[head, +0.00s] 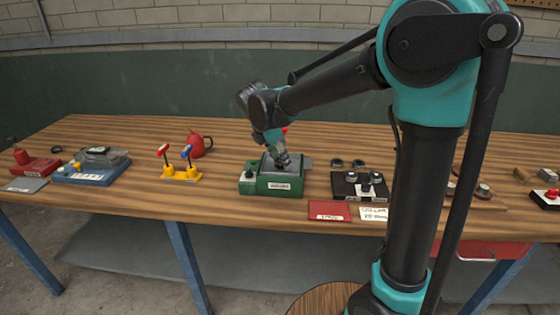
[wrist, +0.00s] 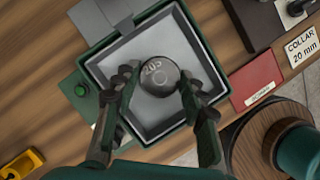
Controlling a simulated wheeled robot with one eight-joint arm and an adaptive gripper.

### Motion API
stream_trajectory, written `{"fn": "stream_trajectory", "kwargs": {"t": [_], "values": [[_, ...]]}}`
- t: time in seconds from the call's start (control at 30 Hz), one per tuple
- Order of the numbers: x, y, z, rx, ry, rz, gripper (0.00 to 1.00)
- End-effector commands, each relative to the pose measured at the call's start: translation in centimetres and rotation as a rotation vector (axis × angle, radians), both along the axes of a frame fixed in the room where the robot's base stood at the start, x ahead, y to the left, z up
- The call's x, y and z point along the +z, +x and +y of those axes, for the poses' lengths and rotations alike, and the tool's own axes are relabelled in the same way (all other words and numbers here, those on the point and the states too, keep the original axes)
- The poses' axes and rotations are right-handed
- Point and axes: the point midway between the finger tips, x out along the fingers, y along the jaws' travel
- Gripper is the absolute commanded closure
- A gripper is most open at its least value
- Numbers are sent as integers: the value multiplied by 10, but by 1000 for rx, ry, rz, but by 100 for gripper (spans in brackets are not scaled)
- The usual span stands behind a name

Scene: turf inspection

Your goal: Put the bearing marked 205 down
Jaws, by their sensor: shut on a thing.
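The bearing marked 205 (wrist: 158,76) is a dark grey disc with its number facing up in the wrist view. My gripper (wrist: 158,84) is shut on it, with one finger at each side. The bearing is over the grey square tray of a green box (wrist: 131,144); I cannot tell whether it touches the tray floor. In the head view my gripper (head: 281,162) points down into the green box (head: 284,189), and the bearing is not clearly visible there. The box has a green button (wrist: 82,89) on its left side.
A red card (head: 329,211) and a white "COLLAR 20 mm" card (head: 373,213) lie to the right, by a black holder (head: 345,190). Bare wood lies behind the box.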

Motion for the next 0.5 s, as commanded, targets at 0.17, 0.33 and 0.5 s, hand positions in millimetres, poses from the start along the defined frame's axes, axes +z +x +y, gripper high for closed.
{"fn": "stream_trajectory", "kwargs": {"t": [0.17, 0.33, 0.5], "values": [[-9, 0, 0, 0, 0, 0, 93], [-8, 0, 0, 0, 0, 0, 93], [-11, 0, 0, 0, 0, 0, 53]]}}
